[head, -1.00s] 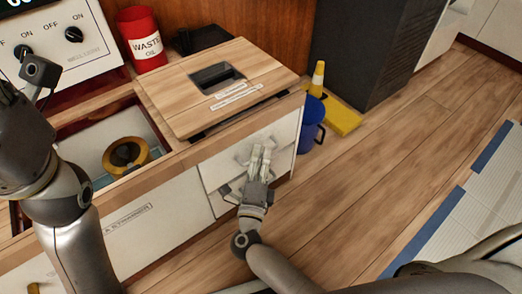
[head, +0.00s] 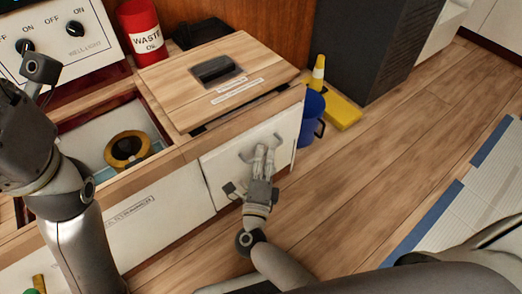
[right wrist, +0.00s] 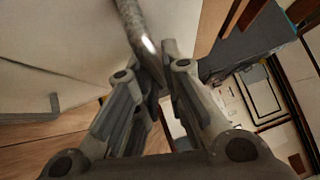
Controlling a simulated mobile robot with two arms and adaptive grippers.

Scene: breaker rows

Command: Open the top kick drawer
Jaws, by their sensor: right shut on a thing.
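The drawer's white front (head: 222,170) is in the cabinet's right-hand section, below the wooden top. Its metal bar handle (head: 247,156) is partly hidden by my right gripper (head: 264,150). In the right wrist view, the grey bar handle (right wrist: 137,22) runs down between the two fingers of my right gripper (right wrist: 165,68), which are shut on it. I cannot tell from these frames whether the drawer stands slightly out. My left arm (head: 75,235) shows at the left, but its fingertips are out of view.
A wooden lid with a black recessed grip (head: 215,70) lies above the drawer. An open bin (head: 90,140) with a yellow ring (head: 127,149) is left of it.

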